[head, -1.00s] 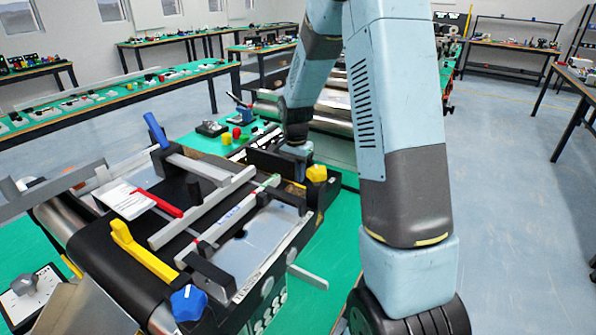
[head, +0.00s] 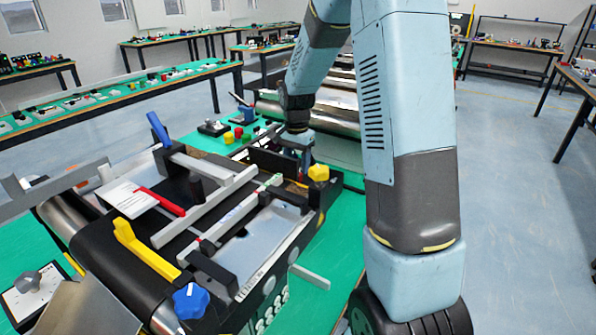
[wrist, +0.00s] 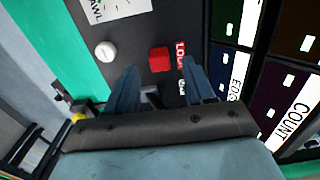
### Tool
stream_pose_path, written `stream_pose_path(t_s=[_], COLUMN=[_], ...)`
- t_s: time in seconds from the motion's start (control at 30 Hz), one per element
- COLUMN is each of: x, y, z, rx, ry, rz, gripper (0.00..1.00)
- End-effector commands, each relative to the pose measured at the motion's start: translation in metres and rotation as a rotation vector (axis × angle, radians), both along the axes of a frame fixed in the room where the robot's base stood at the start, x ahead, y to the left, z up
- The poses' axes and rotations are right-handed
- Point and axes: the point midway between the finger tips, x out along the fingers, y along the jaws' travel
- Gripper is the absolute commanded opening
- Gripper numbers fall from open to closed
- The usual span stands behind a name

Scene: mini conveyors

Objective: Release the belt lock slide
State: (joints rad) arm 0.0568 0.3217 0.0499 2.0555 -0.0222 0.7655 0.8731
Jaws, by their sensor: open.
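A red block (wrist: 159,59) beside a partly covered label starting "LO" sits on a dark panel in the wrist view; it looks like the belt lock slide. My gripper (wrist: 161,78) is open, with one blue finger on each side just below the red block in the picture. I cannot tell whether the fingers touch it. A small black piece shows between the fingers. In the head view my gripper (head: 303,158) points down at the far end of the black conveyor unit (head: 110,270), near the yellow knob (head: 318,173).
A white round knob (wrist: 105,51) stands left of the red block. Labelled dark panels, one reading "COUNT" (wrist: 289,123), lie to the right. In the head view, a blue knob (head: 191,301), yellow handle (head: 145,253) and grey rails crowd the unit.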

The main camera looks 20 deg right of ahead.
Motion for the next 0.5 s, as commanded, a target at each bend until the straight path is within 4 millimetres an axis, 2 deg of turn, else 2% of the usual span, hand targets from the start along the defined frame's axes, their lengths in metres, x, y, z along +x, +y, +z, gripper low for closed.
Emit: stream_pose_path(t_s=[0.03,0.2,0.4,0.5], x=[0.001,0.001,0.001,0.001], y=[0.0,0.0,0.0,0.0], z=[0.012,0.046,0.079,0.089], rx=[0.0,0.0,0.0,0.0], ry=[-0.006,-0.004,-0.003,0.0], rz=[0.0,0.0,0.0,0.0], gripper=[0.53,0.53,0.53,0.53])
